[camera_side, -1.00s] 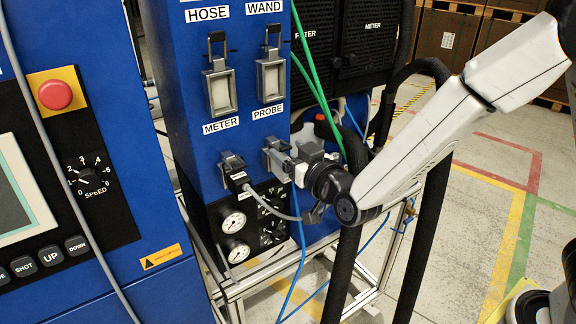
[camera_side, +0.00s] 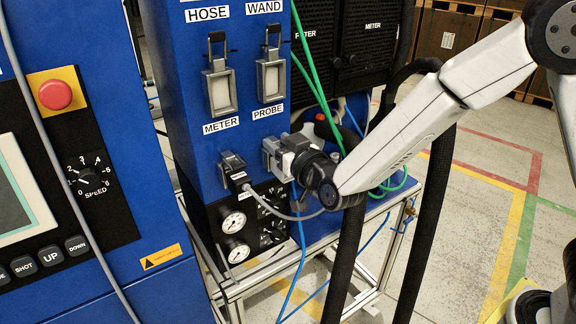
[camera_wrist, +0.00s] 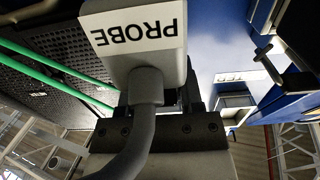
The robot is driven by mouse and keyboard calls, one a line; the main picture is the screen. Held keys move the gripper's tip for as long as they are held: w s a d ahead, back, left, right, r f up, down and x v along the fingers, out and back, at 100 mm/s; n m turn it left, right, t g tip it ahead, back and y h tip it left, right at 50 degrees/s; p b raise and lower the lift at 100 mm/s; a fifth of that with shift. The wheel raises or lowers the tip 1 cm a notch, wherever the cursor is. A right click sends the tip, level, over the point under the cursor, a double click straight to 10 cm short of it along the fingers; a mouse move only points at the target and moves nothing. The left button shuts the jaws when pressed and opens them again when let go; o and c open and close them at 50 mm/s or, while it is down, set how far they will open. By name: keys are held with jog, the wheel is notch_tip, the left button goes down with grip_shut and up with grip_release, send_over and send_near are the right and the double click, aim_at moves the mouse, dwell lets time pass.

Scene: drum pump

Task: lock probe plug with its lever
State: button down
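The grey probe plug (camera_wrist: 135,40), with its PROBE label upside down, fills the top of the wrist view. Its grey cable bends down past my gripper (camera_wrist: 172,108). The fingers are largely hidden behind the plug, but they appear closed on it. In the side view my gripper (camera_side: 298,158) is right up against the grey probe socket (camera_side: 270,150) below the PROBE sign. I cannot tell how deep the plug sits in the socket. The socket's lever is not clearly visible.
HOSE (camera_side: 219,88) and WAND (camera_side: 270,78) sockets are above. Gauges (camera_side: 235,222) sit below. Green tubes (camera_side: 318,95) and thick black hoses (camera_side: 408,240) pass near my arm.

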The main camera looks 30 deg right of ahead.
jog(key=shift+f+t, duration=0.15)
jog(key=shift+t, duration=0.45)
jog(key=shift+c, duration=1.8)
grip_release()
jog(key=shift+s, duration=0.1)
jog(key=s, duration=0.7)
jog(key=shift+s+f, duration=0.35)
jog(key=shift+f, duration=0.05)
